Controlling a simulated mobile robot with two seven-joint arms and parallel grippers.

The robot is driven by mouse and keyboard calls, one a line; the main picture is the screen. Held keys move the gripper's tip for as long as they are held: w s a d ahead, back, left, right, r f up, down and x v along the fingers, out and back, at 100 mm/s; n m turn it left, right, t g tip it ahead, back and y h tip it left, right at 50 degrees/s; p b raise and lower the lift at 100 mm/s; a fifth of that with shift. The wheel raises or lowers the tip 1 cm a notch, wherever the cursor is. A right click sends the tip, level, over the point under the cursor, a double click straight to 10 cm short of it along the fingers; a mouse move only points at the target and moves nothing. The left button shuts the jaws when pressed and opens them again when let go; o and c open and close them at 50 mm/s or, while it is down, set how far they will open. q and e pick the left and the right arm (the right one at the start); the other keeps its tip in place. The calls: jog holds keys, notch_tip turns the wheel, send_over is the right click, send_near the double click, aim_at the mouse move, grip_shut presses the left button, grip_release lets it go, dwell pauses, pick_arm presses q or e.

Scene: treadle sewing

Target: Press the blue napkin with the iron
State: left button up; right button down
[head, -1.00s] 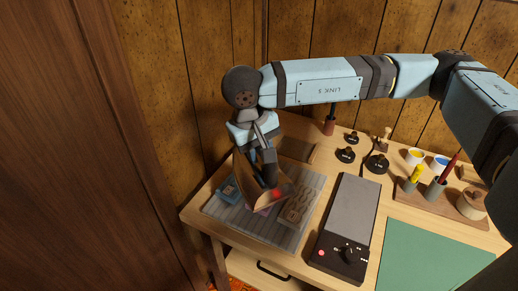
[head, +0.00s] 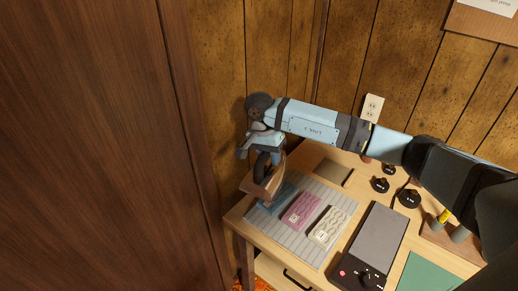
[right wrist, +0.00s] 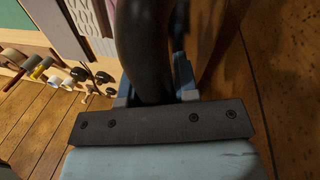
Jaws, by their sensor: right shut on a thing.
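My right gripper (head: 263,146) is shut on the dark handle of the iron (head: 256,189), which has a copper-brown body. The iron is at the left end of the grey striped mat (head: 309,253). It covers part of the blue napkin (head: 277,203); I cannot tell whether its sole touches the cloth. The pink napkin (head: 301,211) and the cream patterned napkin (head: 329,225) lie uncovered to its right. In the right wrist view, the gripper (right wrist: 152,92) is closed around the iron's dark curved handle (right wrist: 145,45). My left gripper is not in view.
A grey-topped box (head: 378,234) with a red button and knob stands right of the mat. Dark round weights (head: 409,198) sit behind it, and a green mat (head: 427,274) lies at the front right. A wooden panel (head: 90,150) fills the left; a wood wall stands behind.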

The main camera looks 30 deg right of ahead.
aim_at(282, 165)
jog(key=d+m, duration=0.1)
jog(key=d+f+p, duration=0.1)
jog(key=d+m, duration=0.1)
jog(key=shift+s+d+f+m+y, duration=0.25)
jog(key=shift+d+f+m+y, duration=0.05)
jog(key=shift+f, duration=0.1)
jog(key=shift+s+d+f+p, duration=0.1)
jog(key=shift+d+f+p, duration=0.2)
jog(key=shift+f+b, duration=0.4)
jog(key=shift+f, duration=0.3)
notch_tip(282, 165, down, 3)
jog(key=shift+f+b, duration=0.2)
jog(key=shift+b, duration=0.7)
jog(key=shift+f, duration=0.55)
jog(key=shift+f+b, duration=0.55)
jog(key=shift+b, duration=0.15)
jog(key=shift+s+a+f, duration=0.1)
jog(key=shift+s+f, duration=0.05)
jog(key=shift+f, duration=0.1)
dwell(1.1)
jog(key=shift+r, duration=0.2)
dwell(1.5)
